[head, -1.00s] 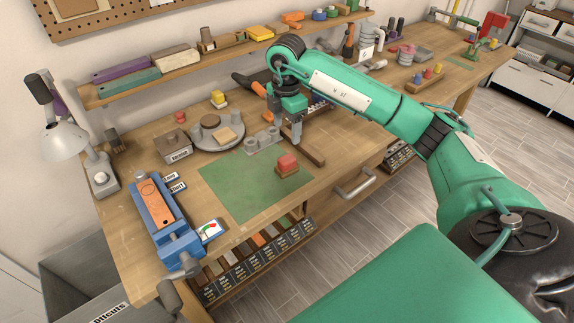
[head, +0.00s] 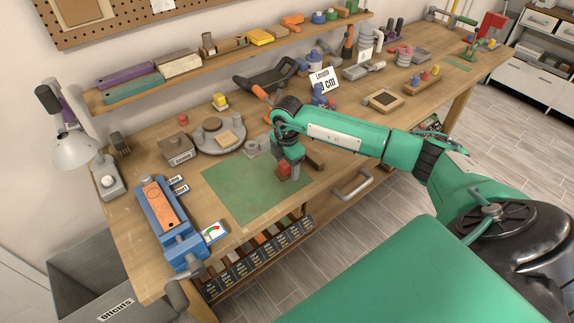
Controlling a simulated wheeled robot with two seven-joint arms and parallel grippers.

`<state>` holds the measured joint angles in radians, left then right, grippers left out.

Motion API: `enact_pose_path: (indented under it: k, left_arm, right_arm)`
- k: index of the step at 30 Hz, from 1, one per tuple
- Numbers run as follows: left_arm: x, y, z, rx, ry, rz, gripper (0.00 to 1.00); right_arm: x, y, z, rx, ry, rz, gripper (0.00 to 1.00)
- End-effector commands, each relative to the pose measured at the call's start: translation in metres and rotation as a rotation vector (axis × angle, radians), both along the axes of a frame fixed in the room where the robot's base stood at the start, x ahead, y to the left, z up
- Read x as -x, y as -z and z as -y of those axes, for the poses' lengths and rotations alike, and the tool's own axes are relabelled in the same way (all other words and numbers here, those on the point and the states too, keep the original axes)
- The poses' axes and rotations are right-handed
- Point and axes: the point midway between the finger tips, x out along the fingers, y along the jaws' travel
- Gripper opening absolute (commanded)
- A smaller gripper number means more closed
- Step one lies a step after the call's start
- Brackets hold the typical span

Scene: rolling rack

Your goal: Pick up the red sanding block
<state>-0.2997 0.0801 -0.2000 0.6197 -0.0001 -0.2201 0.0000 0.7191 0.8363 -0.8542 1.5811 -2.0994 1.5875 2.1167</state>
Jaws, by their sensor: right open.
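The red sanding block (head: 284,170) sits on the right part of the green mat (head: 232,190), with a brown base showing under its red top. My right gripper (head: 290,168) is down at the block, pointing downward, with its fingers over and beside the red top. The jaws are open. The gripper partly hides the block, and I cannot tell whether the fingers touch it. My left gripper is out of view.
A blue vise (head: 172,228) holding an orange piece stands left of the mat. A round grey turntable (head: 232,137) and a small box (head: 176,149) stand behind it. The mat's left part is clear.

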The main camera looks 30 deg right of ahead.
Motion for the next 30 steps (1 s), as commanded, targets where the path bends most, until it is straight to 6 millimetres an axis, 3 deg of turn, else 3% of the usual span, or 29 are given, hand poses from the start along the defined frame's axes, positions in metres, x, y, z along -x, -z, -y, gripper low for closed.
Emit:
enact_pose_path:
  k: [7,15,24,30]
  left_arm:
    - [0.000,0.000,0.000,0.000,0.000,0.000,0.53]
    - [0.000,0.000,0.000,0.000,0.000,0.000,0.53]
    - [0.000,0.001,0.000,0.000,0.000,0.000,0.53]
    - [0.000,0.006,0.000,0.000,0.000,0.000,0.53]
  right_arm:
    - [0.000,0.003,0.000,0.000,0.000,0.000,0.66]
    - [0.000,0.002,0.000,0.000,0.000,0.000,0.16]
    - [0.000,0.000,0.000,0.000,0.000,0.001,0.16]
    - [-0.001,-0.016,0.000,0.000,-0.001,0.003,0.16]
